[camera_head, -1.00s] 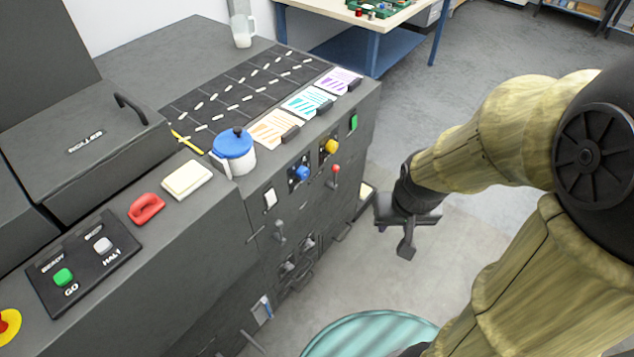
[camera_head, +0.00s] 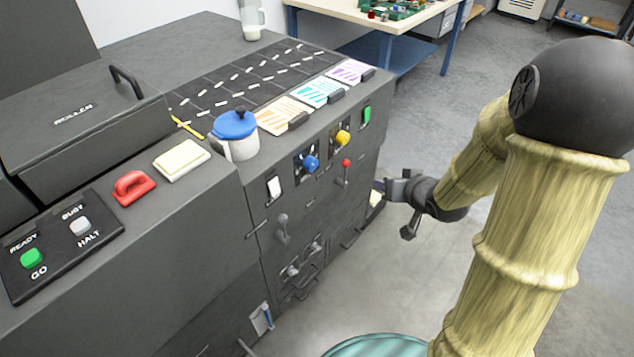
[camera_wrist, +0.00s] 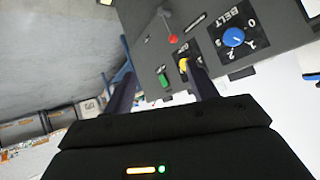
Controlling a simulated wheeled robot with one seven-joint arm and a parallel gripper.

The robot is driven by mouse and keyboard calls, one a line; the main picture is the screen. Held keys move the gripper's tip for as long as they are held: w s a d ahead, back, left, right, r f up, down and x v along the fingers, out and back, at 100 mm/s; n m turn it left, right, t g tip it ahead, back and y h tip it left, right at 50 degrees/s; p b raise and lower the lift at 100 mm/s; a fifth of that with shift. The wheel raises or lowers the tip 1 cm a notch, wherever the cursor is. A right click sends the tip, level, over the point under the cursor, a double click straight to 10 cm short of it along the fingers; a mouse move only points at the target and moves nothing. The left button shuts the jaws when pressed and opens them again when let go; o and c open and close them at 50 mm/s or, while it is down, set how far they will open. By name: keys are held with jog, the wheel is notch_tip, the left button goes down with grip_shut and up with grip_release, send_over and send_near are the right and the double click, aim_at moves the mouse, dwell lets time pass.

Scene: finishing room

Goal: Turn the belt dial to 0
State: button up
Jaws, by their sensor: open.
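The belt dial (camera_head: 311,163) is a blue round knob on the dark front panel of the machine. In the wrist view the blue dial (camera_wrist: 234,37) sits on a black plate marked BELT, with numbers around it; its exact setting is too small to read surely. My gripper (camera_head: 394,208) is open and empty, right of the panel and apart from the dial. In the wrist view its two fingers (camera_wrist: 161,88) point toward the panel, with the dial right of them.
A yellow knob (camera_head: 343,138), a red-tipped lever (camera_head: 346,163), a green switch (camera_head: 367,114) and a white switch (camera_head: 274,187) are near the dial. A blue-lidded pot (camera_head: 235,135) stands on the machine top.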

aim_at(314, 165)
jog(key=a+f+t+y+b, duration=0.1)
jog(key=a+f+y+b, duration=0.3)
jog(key=y+b, duration=0.4)
jog(key=f+y, duration=0.1)
jog(key=y, duration=0.1)
jog(key=shift+a+f+t+y, duration=0.25)
jog(key=shift+a+t+y, duration=0.05)
jog(key=shift+a+y, duration=0.1)
jog(key=b+x, duration=0.1)
jog(key=x, duration=1.6)
jog(key=shift+w+a+f, duration=0.1)
jog(key=shift+w+a, duration=0.05)
jog(key=c, duration=1)
